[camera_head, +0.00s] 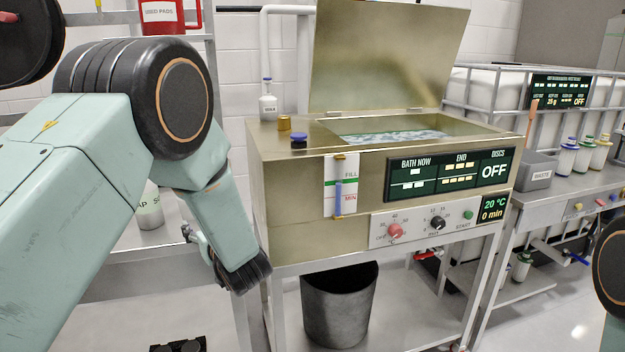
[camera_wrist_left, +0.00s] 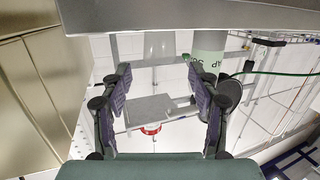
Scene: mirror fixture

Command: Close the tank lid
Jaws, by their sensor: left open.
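The tank (camera_head: 285,238) is a brass-coloured box on a metal stand in the middle of the head view. Its lid (camera_head: 385,52) is hinged at the back and stands up, leaning slightly back, so the tank's top is open. Something pale shows inside. My left gripper (camera_head: 240,277) is low, left of the tank's front left corner, below the lid's level and apart from it. In the left wrist view it (camera_wrist_left: 160,88) is open, with nothing between its fingers. A brass panel (camera_wrist_left: 30,100), apparently the tank's side, is at the left there. My right gripper is not in view.
A small bottle (camera_head: 268,103), a brass knob (camera_head: 284,122) and a blue cap (camera_head: 299,140) stand on the tank's left top. A dark bin (camera_head: 338,305) is under it. A side bench (camera_head: 560,190) with several bottles is at the right. A red container (camera_head: 163,15) is at upper left.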

